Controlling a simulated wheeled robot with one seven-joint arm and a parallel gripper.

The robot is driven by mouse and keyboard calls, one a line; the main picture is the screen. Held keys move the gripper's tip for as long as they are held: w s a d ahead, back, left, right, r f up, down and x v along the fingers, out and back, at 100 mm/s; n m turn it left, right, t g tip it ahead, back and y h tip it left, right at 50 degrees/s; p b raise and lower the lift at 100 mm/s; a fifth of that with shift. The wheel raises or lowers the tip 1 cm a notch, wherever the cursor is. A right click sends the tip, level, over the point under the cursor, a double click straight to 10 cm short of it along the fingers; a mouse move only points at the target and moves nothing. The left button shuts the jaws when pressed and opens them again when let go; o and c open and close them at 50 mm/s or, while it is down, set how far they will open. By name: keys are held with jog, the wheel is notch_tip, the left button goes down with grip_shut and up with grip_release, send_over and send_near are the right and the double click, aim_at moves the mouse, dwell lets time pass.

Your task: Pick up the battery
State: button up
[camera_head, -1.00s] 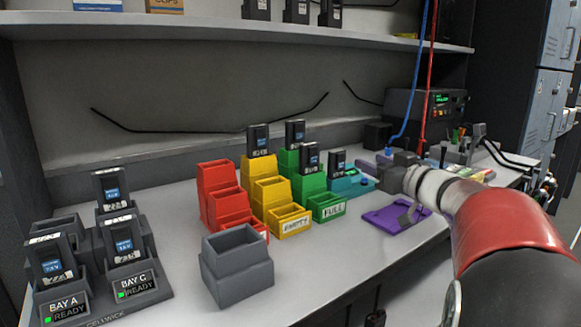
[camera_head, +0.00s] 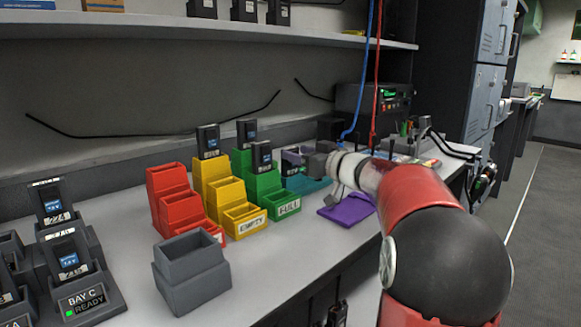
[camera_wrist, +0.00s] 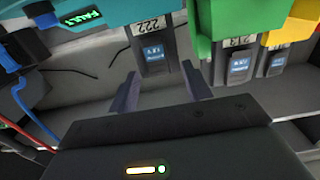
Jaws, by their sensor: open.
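A dark battery with a blue label and the number 222 (camera_wrist: 155,48) sits in the teal unit (camera_wrist: 105,10), whose display reads FAULT. The wrist view shows them upside down. The same battery (camera_head: 291,168) is small and partly hidden in the head view, in the teal unit (camera_head: 308,184). My gripper (camera_wrist: 159,80) is open, its two fingers on either side of the battery's line. It also shows at the teal unit in the head view (camera_head: 294,157). I cannot tell whether the fingers touch the battery.
Other batteries stand in the yellow bins (camera_head: 213,175) and green bins (camera_head: 265,188) close by. Red bins (camera_head: 168,195), a grey bin (camera_head: 190,272) and a charging dock (camera_head: 90,292) are to the left. A purple tray (camera_head: 345,210) lies below my arm.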

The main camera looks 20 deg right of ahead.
jog(key=c, duration=0.7)
jog(key=shift+r, duration=0.1)
notch_tip(320, 180, up, 20)
jog(key=shift+f+p, duration=0.1)
jog(key=shift+p, duration=1.05)
grip_shut()
